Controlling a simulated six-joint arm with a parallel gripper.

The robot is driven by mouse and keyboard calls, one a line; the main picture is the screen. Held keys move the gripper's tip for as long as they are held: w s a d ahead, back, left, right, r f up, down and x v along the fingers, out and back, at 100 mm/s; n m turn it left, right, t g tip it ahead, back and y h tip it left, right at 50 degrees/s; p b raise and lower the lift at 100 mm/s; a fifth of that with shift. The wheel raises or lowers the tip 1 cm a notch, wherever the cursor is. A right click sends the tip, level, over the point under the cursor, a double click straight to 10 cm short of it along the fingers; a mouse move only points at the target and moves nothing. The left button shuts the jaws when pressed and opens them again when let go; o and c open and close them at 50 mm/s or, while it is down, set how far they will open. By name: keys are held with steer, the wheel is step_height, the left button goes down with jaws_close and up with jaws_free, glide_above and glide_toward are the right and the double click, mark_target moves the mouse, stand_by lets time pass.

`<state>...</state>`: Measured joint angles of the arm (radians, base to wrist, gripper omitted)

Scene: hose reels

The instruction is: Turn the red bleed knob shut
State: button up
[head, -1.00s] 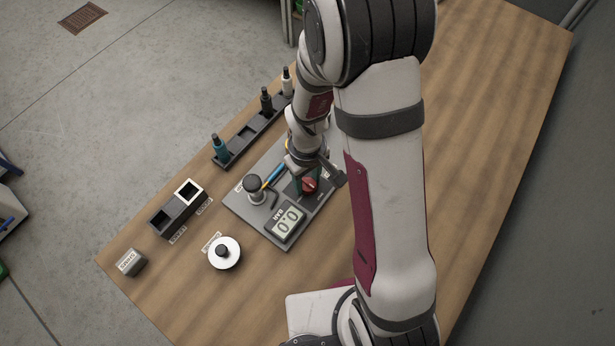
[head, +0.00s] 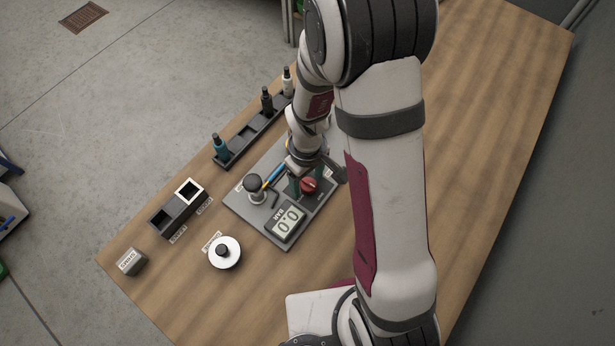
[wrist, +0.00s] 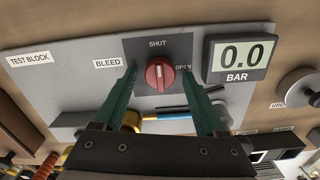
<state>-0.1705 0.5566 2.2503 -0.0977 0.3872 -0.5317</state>
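The red bleed knob (wrist: 160,75) sits on a dark square plate marked SHUT at the top and OPEN at the right. Its white pointer mark stands upright in the wrist view, lined up with SHUT. In the head view the knob (head: 310,186) is on the grey test block panel (head: 250,213). My gripper (wrist: 159,71) is open, its green fingers on either side of the knob with a gap at each side. It holds nothing. In the head view my gripper (head: 308,180) is over the knob.
The gauge (wrist: 240,56) beside the knob reads 0.0 BAR. A blue-and-brass tool (wrist: 165,115) lies behind the fingers. A rack (head: 250,134) with several bottles, a two-bay box (head: 178,220), a white disc (head: 224,264) and a grey block (head: 132,263) stand on the wooden table (head: 165,305).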

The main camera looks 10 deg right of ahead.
mark_target(307, 181)
step_height(307, 181, up, 16)
stand_by(0.5)
steer(key=shift+f, duration=0.1)
steer(key=s+d+r+m+y, duration=0.1)
steer(key=s+r+m, duration=0.1)
steer(key=s+m, duration=0.4)
steer(key=s+r+m, duration=0.2)
steer(key=s+m, duration=0.4)
steer(key=s, duration=0.5)
steer(key=shift+d+m+y, duration=0.3)
steer(key=shift+d+y, duration=0.05)
steer(key=shift+y, duration=0.05)
